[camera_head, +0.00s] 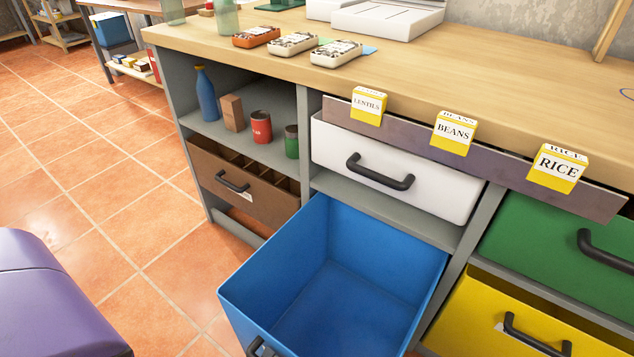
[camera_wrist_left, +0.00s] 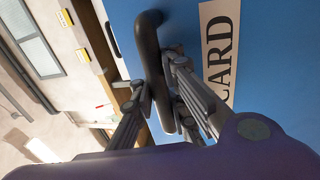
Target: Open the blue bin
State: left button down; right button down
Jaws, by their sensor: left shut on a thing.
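The blue bin (camera_head: 335,270) is pulled far out of the counter in the head view. Its inside shows and looks empty. Its black handle (camera_head: 262,348) is at the bottom edge, partly cut off. In the left wrist view, the blue bin front (camera_wrist_left: 265,90) carries a pale label (camera_wrist_left: 219,50) whose visible letters read "CARD". My left gripper (camera_wrist_left: 160,88) is shut on the black bar handle (camera_wrist_left: 149,45), with fingers on both sides of it. The left fingers are out of the head view. My right gripper is in neither view.
A white drawer (camera_head: 390,170) sits above the bin. Green (camera_head: 550,240) and yellow (camera_head: 530,315) drawers are at right, a brown drawer (camera_head: 240,190) at left. Bottle, cans and block stand on the shelf (camera_head: 215,125). Tiled floor (camera_head: 130,190) is open at left.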

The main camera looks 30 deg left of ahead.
pick_arm(q)
jog(key=shift+s+f, duration=0.2)
jog(key=shift+f, duration=0.05)
jog(key=c, duration=2)
grip_release()
jog(key=shift+c, duration=0.2)
jog(key=shift+r, duration=0.15)
